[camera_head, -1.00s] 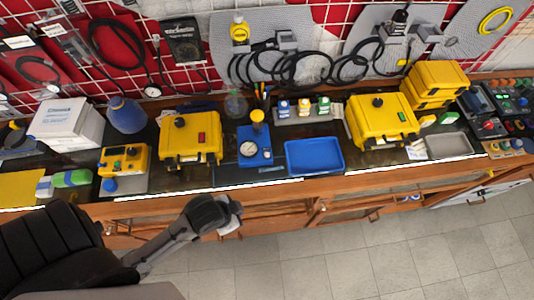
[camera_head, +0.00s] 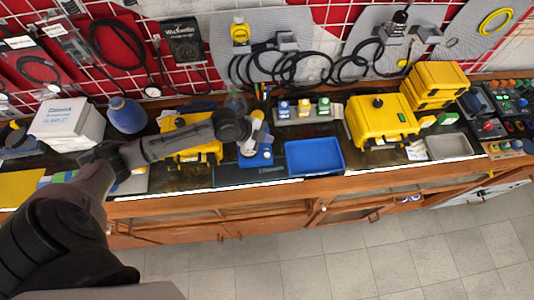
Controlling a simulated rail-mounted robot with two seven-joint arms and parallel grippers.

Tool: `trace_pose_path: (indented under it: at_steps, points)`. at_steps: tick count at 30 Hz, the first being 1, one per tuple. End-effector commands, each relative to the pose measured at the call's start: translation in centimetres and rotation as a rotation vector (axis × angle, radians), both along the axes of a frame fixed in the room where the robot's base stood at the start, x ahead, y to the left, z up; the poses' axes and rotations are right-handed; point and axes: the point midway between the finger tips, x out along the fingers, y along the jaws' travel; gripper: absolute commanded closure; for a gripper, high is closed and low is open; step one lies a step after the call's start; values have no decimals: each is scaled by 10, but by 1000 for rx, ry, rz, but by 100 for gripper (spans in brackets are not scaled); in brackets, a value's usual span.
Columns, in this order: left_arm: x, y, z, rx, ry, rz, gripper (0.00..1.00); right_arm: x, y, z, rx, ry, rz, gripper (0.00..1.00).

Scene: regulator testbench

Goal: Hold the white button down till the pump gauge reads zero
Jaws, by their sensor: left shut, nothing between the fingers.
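The blue pump unit (camera_head: 262,159) stands on the bench, left of the blue tray. Its round gauge is mostly covered by my left gripper, and I cannot read it. I cannot make out the white button. My left gripper (camera_head: 253,142) is shut and empty, over the upper part of the pump unit. I cannot tell whether it touches the unit. My right gripper is not in view.
The blue tray (camera_head: 314,156) is right of the pump. A yellow case (camera_head: 208,150) stands behind my left forearm, and another yellow case (camera_head: 382,122) stands farther right. A blue bottle (camera_head: 127,115) and white box (camera_head: 66,124) are at left.

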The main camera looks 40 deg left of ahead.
Motion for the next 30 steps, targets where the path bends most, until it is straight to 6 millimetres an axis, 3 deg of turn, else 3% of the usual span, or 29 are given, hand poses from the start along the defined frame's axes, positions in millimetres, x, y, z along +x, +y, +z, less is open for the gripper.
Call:
trace_pose_path:
  at_steps: [14, 30]
  points:
    - [-1, -1, -12, -1, 1, 0, 100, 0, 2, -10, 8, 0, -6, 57]
    - [-1, 0, -73, 0, 2, 1, 100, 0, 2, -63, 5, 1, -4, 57]
